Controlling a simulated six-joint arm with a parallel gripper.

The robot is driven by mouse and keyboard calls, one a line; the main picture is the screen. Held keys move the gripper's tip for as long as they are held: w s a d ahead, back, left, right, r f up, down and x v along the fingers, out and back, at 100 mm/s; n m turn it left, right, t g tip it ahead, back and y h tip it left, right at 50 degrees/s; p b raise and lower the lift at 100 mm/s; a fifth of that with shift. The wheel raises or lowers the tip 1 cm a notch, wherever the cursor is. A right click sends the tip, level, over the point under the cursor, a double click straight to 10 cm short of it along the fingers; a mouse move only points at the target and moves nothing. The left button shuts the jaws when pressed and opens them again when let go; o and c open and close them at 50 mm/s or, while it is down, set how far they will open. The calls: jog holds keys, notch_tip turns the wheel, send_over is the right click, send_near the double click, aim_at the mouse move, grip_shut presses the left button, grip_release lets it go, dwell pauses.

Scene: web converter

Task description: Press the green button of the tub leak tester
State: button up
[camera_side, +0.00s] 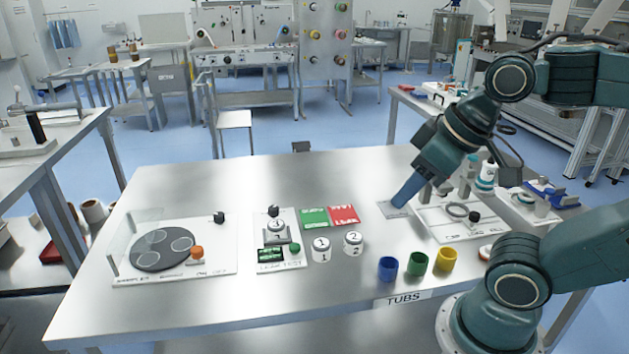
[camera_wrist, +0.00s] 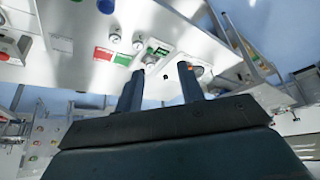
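The leak tester (camera_side: 262,263) is a white plate on the table, left of centre in the side view. It carries a dark green display (camera_side: 271,254), a round green button (camera_side: 295,247) at its front right, and a white tub marked 3 (camera_side: 276,229) on its stand. My gripper (camera_side: 400,203) points down over the table, well to the right of the tester and apart from the button. In the wrist view my gripper (camera_wrist: 160,68) shows two fingers spread apart with nothing between them. The button is too small to make out surely in the wrist view.
White tubs 1 (camera_side: 321,250) and 2 (camera_side: 353,243) stand right of the tester. A green card (camera_side: 314,216) and a red card (camera_side: 344,214) lie behind them. Blue (camera_side: 388,268), green (camera_side: 417,264) and yellow (camera_side: 445,260) cups stand at the front right. A sampler with an orange knob (camera_side: 197,252) stands left.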

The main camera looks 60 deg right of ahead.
grip_shut()
dwell(1.4)
